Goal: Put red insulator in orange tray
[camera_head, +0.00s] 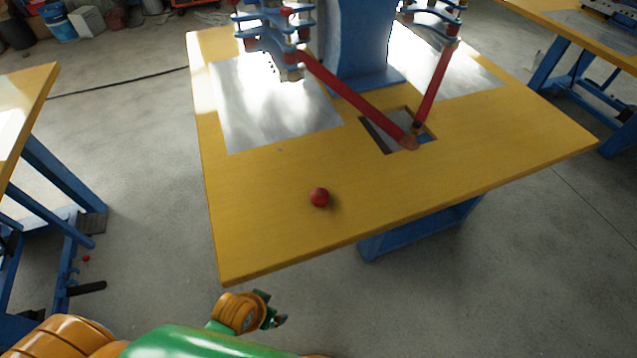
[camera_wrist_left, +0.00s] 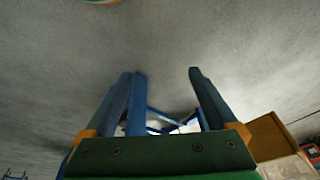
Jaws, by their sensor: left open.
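A small round red piece (camera_head: 319,197), which looks like the red insulator, sits on the yellow-orange tabletop (camera_head: 270,240) near its front edge. I see no separate orange tray in either view. My left gripper (camera_head: 275,312) is below and left of the red piece in the head view, off the table's front corner and well apart from it. The left wrist view shows its two fingers (camera_wrist_left: 158,76) spread with nothing between them; floor and blue legs show beyond. The red piece is not visible in that view. My right gripper is in neither view.
A blue machine post (camera_head: 357,45) with red bars (camera_head: 352,95) stands on the table, the bars meeting at a square opening. A metal plate (camera_head: 235,115) lies at left. Another yellow table (camera_head: 22,95) stands at far left, and bare floor (camera_head: 150,190) lies between.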

